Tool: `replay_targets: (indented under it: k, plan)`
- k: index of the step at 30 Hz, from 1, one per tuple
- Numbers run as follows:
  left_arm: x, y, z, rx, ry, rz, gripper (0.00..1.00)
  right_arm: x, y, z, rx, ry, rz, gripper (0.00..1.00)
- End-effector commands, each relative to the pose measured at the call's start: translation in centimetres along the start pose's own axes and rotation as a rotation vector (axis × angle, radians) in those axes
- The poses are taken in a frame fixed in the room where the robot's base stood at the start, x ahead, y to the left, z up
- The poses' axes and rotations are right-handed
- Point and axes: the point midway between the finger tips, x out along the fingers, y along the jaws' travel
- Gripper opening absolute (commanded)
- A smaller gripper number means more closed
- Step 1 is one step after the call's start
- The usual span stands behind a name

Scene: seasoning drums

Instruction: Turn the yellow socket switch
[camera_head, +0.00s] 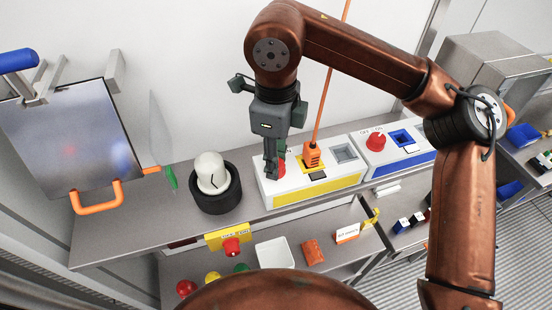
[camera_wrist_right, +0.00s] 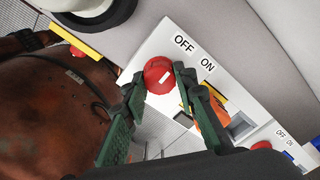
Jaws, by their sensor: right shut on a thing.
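The yellow socket box (camera_head: 318,186) is a white block with a yellow front stripe, standing on the grey shelf. Its red round switch knob (camera_head: 281,167) sits at its left end, partly hidden by my gripper in the head view. My right gripper (camera_head: 274,172) comes down from above and is shut on the knob. In the right wrist view the green fingers stand on either side of the red knob (camera_wrist_right: 159,75), beside the OFF and ON labels (camera_wrist_right: 195,53). A white mark shows on the knob; I cannot tell which label it points to. My left gripper is out of view.
An orange plug (camera_head: 312,155) with its cord is in the yellow socket. A blue socket box (camera_head: 392,147) with a red knob stands to the right. A white dome in a black ring (camera_head: 216,190) stands to the left. A lower shelf holds a white tray (camera_head: 274,253).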

Motion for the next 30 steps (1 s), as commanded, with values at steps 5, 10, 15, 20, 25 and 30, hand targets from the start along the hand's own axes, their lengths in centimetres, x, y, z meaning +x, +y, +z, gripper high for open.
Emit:
replay_targets:
  k: [5, 10, 15, 20, 25, 30]
  plan:
    - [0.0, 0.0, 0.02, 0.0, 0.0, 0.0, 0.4, -0.05, -0.02, 0.03, -0.015, -0.001, -0.001, 0.02]
    - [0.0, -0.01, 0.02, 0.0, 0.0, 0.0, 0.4, -0.05, -0.01, 0.03, -0.017, -0.001, -0.001, 0.02]
    - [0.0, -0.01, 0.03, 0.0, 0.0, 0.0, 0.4, -0.06, 0.0, 0.02, -0.016, -0.001, -0.001, 0.27]
    - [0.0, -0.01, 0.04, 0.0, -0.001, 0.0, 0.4, -0.04, -0.01, 0.01, -0.016, -0.001, 0.0, 0.38]
    - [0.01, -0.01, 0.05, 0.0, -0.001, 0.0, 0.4, -0.03, -0.01, 0.0, -0.015, -0.001, 0.0, 0.44]
    - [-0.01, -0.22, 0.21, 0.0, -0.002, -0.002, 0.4, -0.05, -0.01, 0.0, -0.015, 0.0, 0.0, 0.44]
